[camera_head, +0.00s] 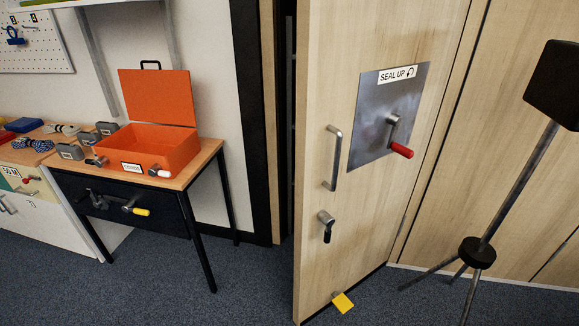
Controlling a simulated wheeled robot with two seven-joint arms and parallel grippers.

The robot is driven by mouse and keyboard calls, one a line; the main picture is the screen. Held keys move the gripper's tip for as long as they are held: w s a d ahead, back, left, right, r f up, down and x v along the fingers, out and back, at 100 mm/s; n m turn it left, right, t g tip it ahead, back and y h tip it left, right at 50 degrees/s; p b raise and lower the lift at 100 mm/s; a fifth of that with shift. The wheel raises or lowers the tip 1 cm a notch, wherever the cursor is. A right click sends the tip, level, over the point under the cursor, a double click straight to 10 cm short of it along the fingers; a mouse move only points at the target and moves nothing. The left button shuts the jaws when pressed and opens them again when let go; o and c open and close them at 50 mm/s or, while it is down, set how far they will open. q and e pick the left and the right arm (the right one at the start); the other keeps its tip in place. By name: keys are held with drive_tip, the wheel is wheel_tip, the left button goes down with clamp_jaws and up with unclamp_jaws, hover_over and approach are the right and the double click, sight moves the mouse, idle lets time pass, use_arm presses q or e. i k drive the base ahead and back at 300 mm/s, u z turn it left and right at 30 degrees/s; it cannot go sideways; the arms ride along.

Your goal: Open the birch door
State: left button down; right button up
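The birch door (350,60) stands ajar in the head view, swung out toward me. A dark gap (286,120) shows between its left edge and the black frame. A vertical metal pull handle (334,158) is on its left part, with a small black-tipped lever (326,226) below it. Above, a metal plate (370,120) labelled "SEAL UP" carries a crank with a red grip (401,150). A yellow tab (343,302) sticks out at the door's bottom edge. Neither of my grippers is in view.
A black tripod stand (477,253) with a black box on top stands to the right, close to the door. The carpet in front of the door shows free room.

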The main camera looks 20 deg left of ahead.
sight(360, 63)
drive_tip(key=k, duration=1.1)
drive_tip(key=u, duration=0.75)
drive_tip(key=i, duration=1.3)
drive_tip(key=z, duration=0.65)
drive_tip(key=i, duration=0.5)
drive_tip(key=z, duration=0.5)
